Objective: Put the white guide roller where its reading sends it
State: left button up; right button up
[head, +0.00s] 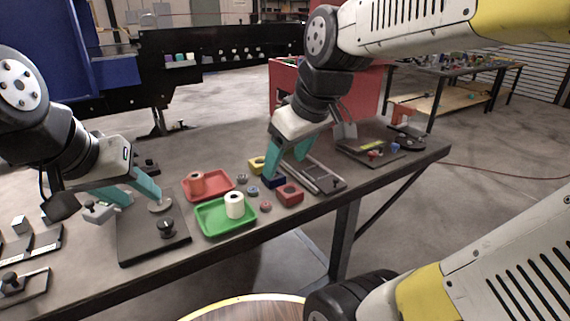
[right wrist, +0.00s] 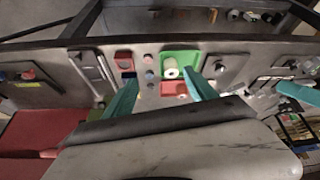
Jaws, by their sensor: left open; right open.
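The white guide roller (head: 234,205) stands upright in the green tray (head: 212,232) at the middle of the table. It also shows in the right wrist view (right wrist: 171,68). An orange-brown roller (head: 196,183) stands in the red tray (head: 222,192) just behind. My right gripper (head: 284,167) is open and empty, to the right of the trays, above the blocks. In the right wrist view its teal fingers (right wrist: 161,76) point toward the table. My left gripper (head: 143,200) is open and empty over a dark plate (head: 133,250) with a pale disc and a black knob. No reading is legible.
Yellow (head: 256,165), blue and red (head: 290,194) blocks with holes lie right of the trays, with small grey and reddish round parts between. A railed fixture (head: 325,180) and another dark plate (head: 372,150) lie further right. More fixtures (head: 30,240) sit at the left.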

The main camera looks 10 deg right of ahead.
jog(key=s+m, duration=0.1)
jog(key=m, duration=0.1)
jog(key=s+d+m+t, duration=0.1)
jog(key=s, duration=0.1)
jog(key=s+m, duration=0.1)
jog(key=m, duration=0.1)
jog(key=shift+s+d+f+m, duration=0.15)
jog(key=shift+f+m, duration=0.15)
dwell(0.7)
